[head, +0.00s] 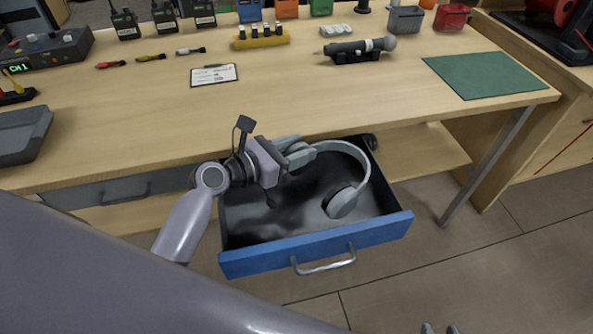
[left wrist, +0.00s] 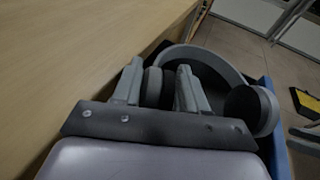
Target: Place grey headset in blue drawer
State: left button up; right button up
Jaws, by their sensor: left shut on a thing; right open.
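The grey headset (head: 347,150) is over the open blue drawer (head: 318,246), within its outline in the head view. My left gripper (head: 297,152) is shut on one ear cup near the desk edge. The other ear cup hangs toward the drawer's right side; I cannot tell whether it touches the bottom. In the left wrist view, the fingers (left wrist: 160,86) sit on both sides of one ear cup, and the headset band (left wrist: 222,60) curves away to the right. My right gripper (head: 440,328) shows only its tips at the bottom edge, open and away from the drawer.
The wooden desk (head: 150,110) overhangs the drawer's back. A closed grey drawer (head: 115,190) is to the left. A microphone (head: 357,48), a clipboard (head: 214,75) and a green mat (head: 484,75) lie on the desk. A desk leg (head: 485,165) stands right of the drawer.

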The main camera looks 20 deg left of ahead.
pick_arm(q)
jog(key=shift+f, duration=0.6)
notch_tip(320, 180, down, 4)
jog(key=shift+r+b, duration=0.1)
jog(key=shift+b, duration=0.95)
jog(key=o, duration=1.2)
jog(key=shift+s+a, duration=0.1)
jog(key=p+v, duration=0.1)
jog(key=v, duration=0.6)
jog(key=shift+s+a, duration=0.1)
jog(key=shift+s, duration=0.05)
jog(key=shift+r, duration=0.1)
